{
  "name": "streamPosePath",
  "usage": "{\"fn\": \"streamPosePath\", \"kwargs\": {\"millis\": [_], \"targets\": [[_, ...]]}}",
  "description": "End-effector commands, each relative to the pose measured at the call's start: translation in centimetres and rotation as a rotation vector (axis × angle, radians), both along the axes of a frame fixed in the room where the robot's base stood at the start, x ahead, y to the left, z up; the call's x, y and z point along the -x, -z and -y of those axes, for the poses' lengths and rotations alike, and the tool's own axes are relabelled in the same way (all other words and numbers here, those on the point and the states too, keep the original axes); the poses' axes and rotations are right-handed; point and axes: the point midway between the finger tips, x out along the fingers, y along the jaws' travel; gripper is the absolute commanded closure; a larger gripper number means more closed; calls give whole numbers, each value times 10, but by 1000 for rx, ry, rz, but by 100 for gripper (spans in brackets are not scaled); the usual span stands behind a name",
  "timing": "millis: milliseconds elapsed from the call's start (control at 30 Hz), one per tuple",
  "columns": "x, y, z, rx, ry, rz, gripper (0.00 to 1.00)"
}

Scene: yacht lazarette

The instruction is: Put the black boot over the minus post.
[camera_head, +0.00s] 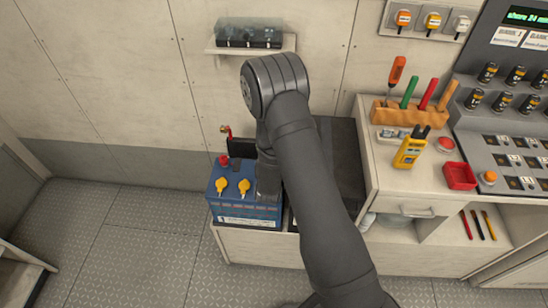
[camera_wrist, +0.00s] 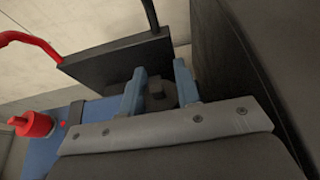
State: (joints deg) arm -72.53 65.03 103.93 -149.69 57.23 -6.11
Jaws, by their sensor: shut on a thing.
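The blue battery (camera_head: 245,212) stands at the left end of the low bench, with two yellow caps (camera_head: 244,187) on top. A red boot (camera_head: 224,160) sits at its back left corner; it also shows at the left of the wrist view (camera_wrist: 36,125). My gripper (camera_wrist: 160,88) points down over the right side of the battery. Its two blue-grey fingers are closed on a small dark piece, apparently the black boot (camera_wrist: 156,88). The minus post is hidden, and I cannot tell whether the boot touches it.
A black upright panel (camera_wrist: 115,62) stands close behind the fingers, with a red cable (camera_wrist: 20,38) and a black cable near it. A dark block stands right of the battery. A tool-laden counter (camera_head: 373,150) is farther right; floor at left is clear.

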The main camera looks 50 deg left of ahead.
Motion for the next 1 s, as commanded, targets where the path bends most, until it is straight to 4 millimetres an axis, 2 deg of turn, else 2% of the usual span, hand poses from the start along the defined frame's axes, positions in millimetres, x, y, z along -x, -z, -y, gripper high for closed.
{"fn": "streamPosePath", "kwargs": {"millis": [167, 200, 300, 333, 733, 867, 1000], "targets": [[0, 0, 0, -1, 0, 1, 91], [0, 0, 0, -1, 0, 1, 68], [0, 0, 0, -1, 0, 1, 49], [0, 0, 0, -1, 0, 1, 45], [6, -4, 5, -1, -1, 0, 45], [20, -12, 19, 0, -1, -1, 45], [42, -26, 41, 0, -4, 0, 45]]}}
